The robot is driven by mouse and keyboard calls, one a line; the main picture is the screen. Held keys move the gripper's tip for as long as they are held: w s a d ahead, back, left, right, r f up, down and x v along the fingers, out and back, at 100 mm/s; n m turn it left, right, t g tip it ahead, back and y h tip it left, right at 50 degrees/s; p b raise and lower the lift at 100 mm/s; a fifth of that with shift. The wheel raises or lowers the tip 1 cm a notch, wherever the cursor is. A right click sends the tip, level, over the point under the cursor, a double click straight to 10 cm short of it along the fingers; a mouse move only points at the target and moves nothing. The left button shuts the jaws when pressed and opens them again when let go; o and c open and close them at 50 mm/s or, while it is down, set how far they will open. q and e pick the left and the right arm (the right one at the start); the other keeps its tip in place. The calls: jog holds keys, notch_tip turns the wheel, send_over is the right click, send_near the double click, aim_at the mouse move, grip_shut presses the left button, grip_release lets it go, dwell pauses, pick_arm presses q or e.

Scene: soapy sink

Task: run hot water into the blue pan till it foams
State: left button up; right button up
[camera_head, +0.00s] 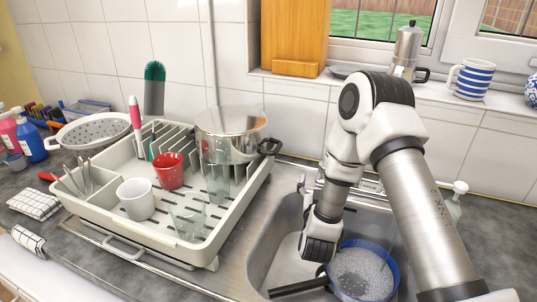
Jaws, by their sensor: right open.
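The blue pan (396,285) sits in the sink basin (284,262) at the lower right, its dark handle pointing left. Pale, bubbly foam covers the inside that shows; my right arm hides part of the pan. The metal tap (368,186) stands behind the basin, mostly hidden by my arm; I cannot make out a water stream. My right gripper (303,187) is open near the tap at the basin's back left edge. It is small and partly hidden, and I cannot tell whether it touches the tap. My left gripper is out of view.
A dish rack (124,233) with a red mug (169,171), a white mug (136,199), glasses and a steel pot (231,125) stands left of the sink. A soap bottle (456,200) stands right of my arm. A moka pot (407,47) and striped mug (473,79) are on the sill.

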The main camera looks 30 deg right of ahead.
jog(key=w+d, duration=0.1)
jog(key=d, duration=0.1)
jog(key=w+d+p, duration=0.1)
jog(key=w+d, duration=0.2)
jog(key=d, duration=0.1)
jog(key=shift+w+d+f+p, duration=0.15)
jog(key=shift+w+p, duration=0.1)
jog(key=shift+p, duration=0.15)
jog(key=shift+d, duration=0.2)
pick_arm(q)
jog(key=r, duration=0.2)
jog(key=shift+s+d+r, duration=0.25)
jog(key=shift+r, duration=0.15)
pick_arm(e)
jog(key=c, duration=1.2)
